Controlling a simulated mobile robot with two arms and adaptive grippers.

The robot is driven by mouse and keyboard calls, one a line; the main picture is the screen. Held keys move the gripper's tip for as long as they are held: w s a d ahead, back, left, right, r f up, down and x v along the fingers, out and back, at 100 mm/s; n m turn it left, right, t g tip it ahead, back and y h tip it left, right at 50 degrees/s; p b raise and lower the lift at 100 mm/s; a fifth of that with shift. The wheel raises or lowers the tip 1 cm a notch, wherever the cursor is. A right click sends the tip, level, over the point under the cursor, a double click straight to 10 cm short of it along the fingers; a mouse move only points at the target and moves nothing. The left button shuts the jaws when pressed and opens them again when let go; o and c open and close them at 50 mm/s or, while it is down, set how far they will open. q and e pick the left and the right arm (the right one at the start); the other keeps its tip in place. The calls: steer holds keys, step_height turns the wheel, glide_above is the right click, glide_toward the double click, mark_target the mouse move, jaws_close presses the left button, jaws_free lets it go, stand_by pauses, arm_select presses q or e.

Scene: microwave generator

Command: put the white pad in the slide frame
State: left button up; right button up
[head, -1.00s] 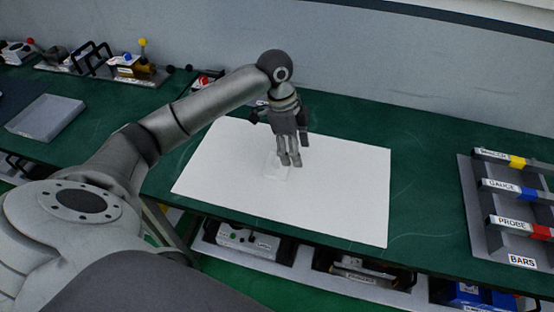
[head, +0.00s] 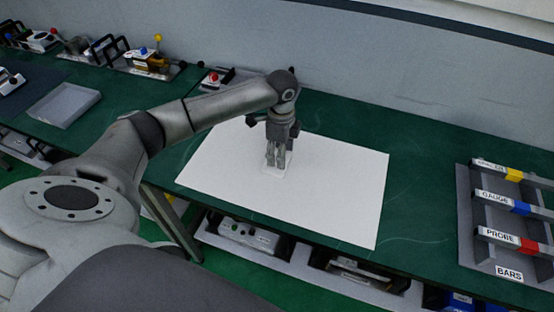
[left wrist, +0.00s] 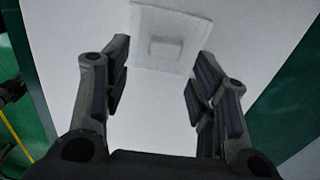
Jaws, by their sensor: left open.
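The white pad (head: 279,173) is a thin pale square lying on a large white sheet (head: 335,190). In the left wrist view the pad (left wrist: 185,24) shows a small raised block at its middle, near the top of the picture. My left gripper (head: 276,163) points down close over the pad and partly hides it in the head view. In the left wrist view my left gripper (left wrist: 160,75) has its fingers wide apart with nothing between them. I cannot make out the slide frame. My right gripper is not in view.
A grey rack (head: 465,210) with labelled bars stands at the right of the green bench (head: 425,150). A grey tray (head: 65,105) and several small devices sit on the left bench. The rest of the white sheet is clear.

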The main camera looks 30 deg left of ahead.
arm_select(q)
steer(key=shift+w+a+f+p, duration=0.1)
steer(key=shift+a+f+p, duration=0.05)
steer(key=shift+f, duration=0.65)
steer(key=shift+a+f+p, duration=0.1)
steer(key=shift+f+p, duration=0.05)
steer(key=shift+f, duration=0.6)
steer(key=shift+c, duration=0.2)
steer(key=c, duration=1)
